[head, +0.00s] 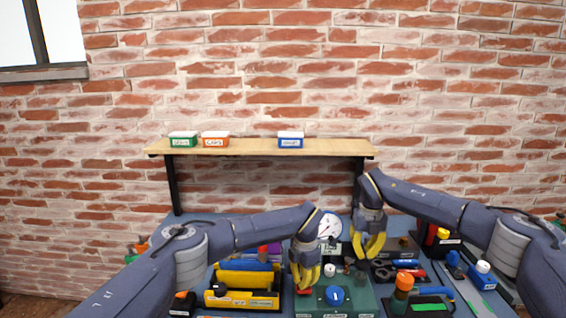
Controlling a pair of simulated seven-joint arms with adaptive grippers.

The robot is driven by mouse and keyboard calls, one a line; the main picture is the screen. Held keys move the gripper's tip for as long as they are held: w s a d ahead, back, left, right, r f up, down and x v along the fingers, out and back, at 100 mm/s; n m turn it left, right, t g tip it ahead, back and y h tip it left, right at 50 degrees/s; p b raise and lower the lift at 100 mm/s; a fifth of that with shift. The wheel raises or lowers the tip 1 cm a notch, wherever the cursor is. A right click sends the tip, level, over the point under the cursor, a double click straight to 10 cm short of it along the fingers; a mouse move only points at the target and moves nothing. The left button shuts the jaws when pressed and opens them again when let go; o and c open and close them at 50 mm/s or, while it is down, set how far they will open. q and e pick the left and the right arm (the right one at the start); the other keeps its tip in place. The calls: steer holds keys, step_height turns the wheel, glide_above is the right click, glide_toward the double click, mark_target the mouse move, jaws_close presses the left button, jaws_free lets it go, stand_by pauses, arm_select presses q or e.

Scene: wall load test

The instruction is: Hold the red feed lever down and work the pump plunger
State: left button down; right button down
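A dark green test unit (357,302) with a blue knob (334,295) on top stands at the front middle of the bench. A small patch of red (304,291), perhaps the feed lever, shows at its left end under my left gripper. My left gripper (305,281) points down there with its yellow fingers close together; whether it touches or grips the red part is unclear. My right gripper (367,250) hangs higher, above the back right of the unit, its yellow fingers apart and nothing visible between them. Dark upright parts (361,266) show below it; I cannot tell which is the plunger.
A white dial gauge (330,226) stands behind, between the grippers. A yellow tray (243,301) is left of the unit. A wooden shelf (255,147) holds three small boxes.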

mark_target(363, 263)
steer(key=shift+f, duration=0.25)
stand_by(0.4)
steer(key=shift+f, duration=0.75)
steer(key=shift+f, duration=0.35)
steer(key=shift+f, duration=1.95)
steer(key=shift+r, duration=3.3)
steer(key=shift+f, duration=0.25)
